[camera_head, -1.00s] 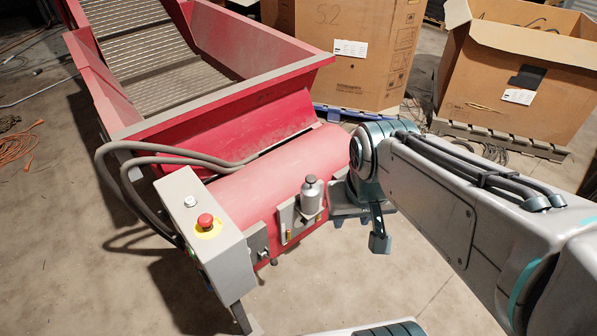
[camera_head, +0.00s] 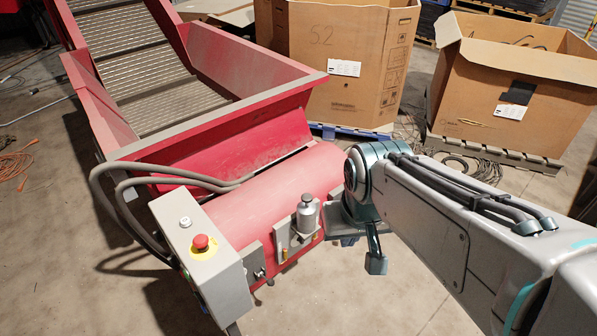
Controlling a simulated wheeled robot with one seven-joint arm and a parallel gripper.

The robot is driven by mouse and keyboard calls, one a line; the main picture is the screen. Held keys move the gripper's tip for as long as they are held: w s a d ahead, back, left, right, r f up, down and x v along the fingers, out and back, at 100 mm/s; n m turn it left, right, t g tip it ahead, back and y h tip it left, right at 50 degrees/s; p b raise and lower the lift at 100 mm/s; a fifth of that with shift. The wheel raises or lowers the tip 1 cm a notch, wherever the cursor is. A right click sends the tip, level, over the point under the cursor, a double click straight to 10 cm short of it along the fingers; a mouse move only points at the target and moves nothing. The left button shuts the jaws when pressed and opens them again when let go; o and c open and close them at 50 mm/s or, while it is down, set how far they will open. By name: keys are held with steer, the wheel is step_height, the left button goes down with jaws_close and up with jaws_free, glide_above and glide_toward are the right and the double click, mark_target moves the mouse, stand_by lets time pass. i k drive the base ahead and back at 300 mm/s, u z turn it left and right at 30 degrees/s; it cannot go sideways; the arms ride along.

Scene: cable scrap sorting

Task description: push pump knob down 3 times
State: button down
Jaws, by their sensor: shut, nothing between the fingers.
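The pump knob (camera_head: 307,198) is a small dark cap on top of a grey metal pump cylinder (camera_head: 307,218). The pump stands upright on a bracket at the front right of the red machine (camera_head: 270,190). My gripper (camera_head: 376,264) is to the right of the pump and lower in the picture, apart from the knob. It is shut with nothing in it. My wrist and forearm hide part of it, and its fingertips are hard to make out. Nothing covers the knob.
A grey control box (camera_head: 205,255) with a red emergency button (camera_head: 200,243) stands left of the pump. Two hoses (camera_head: 150,176) arch over the machine. Large cardboard boxes (camera_head: 345,95) (camera_head: 520,95) stand on pallets behind. The concrete floor in front is clear.

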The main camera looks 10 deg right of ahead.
mark_target(307, 197)
steer(key=z, duration=0.6)
steer(key=k, duration=0.7)
steer(key=z, duration=0.6)
steer(key=i, duration=1.15)
steer(key=u, duration=1)
steer(key=i, duration=0.55)
steer(key=u, duration=0.65)
